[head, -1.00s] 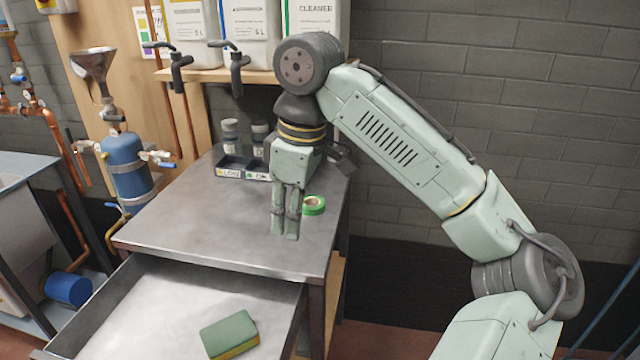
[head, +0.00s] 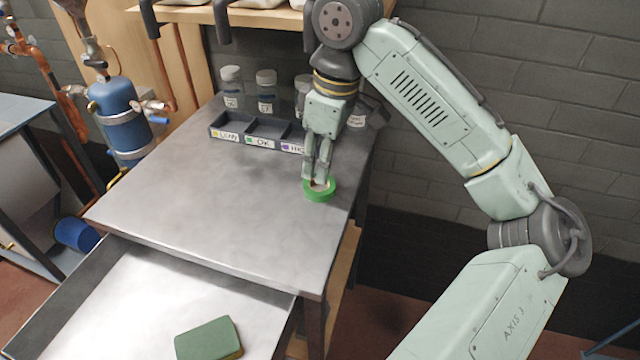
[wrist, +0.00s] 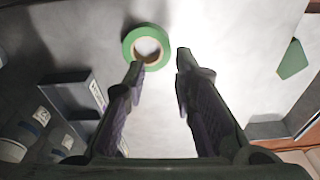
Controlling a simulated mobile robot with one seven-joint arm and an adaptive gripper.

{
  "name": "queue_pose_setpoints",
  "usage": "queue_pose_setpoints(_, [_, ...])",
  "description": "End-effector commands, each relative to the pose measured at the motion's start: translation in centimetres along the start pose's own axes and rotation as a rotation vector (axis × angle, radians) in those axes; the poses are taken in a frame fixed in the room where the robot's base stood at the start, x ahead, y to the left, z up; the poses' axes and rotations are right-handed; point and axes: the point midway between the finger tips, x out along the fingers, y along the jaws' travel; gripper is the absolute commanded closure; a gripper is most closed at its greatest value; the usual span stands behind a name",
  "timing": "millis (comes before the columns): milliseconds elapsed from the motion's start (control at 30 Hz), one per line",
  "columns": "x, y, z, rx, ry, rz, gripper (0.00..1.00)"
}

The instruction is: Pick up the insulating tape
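The insulating tape (head: 319,195) is a green roll with a pale core, lying flat on the metal bench top near its right edge. It also shows in the wrist view (wrist: 132,37), just beyond the fingertips and a little left of the gap. My gripper (head: 318,180) points down at the roll, its fingers covering part of the roll's far side. In the wrist view my gripper (wrist: 160,65) has its fingers apart with nothing between them. The left fingertip overlaps the roll's near edge in the picture; I cannot tell whether it touches.
A dark labelled tray (head: 244,134) stands behind and left of the roll, with several lidded jars at the back. A drawer (head: 130,315) stands open in front, holding a green sponge (head: 208,340). A block wall is on the right. The bench's left half is clear.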

Motion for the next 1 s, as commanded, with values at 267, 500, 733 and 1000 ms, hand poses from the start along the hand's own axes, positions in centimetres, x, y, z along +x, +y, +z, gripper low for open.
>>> queue_pose_setpoints(267, [2.6, -0.1, 0.1, -0.001, 0.001, -0.004, 0.75])
queue_pose_setpoints(500, [5.6, -0.1, 0.1, -0.001, 0.001, -0.001, 0.75])
queue_pose_setpoints(733, [5.9, -0.1, 0.1, -0.001, 0.000, 0.001, 0.75])
queue_pose_setpoints(1000, [5.9, -0.1, 0.1, -0.001, 0.000, 0.001, 0.91])
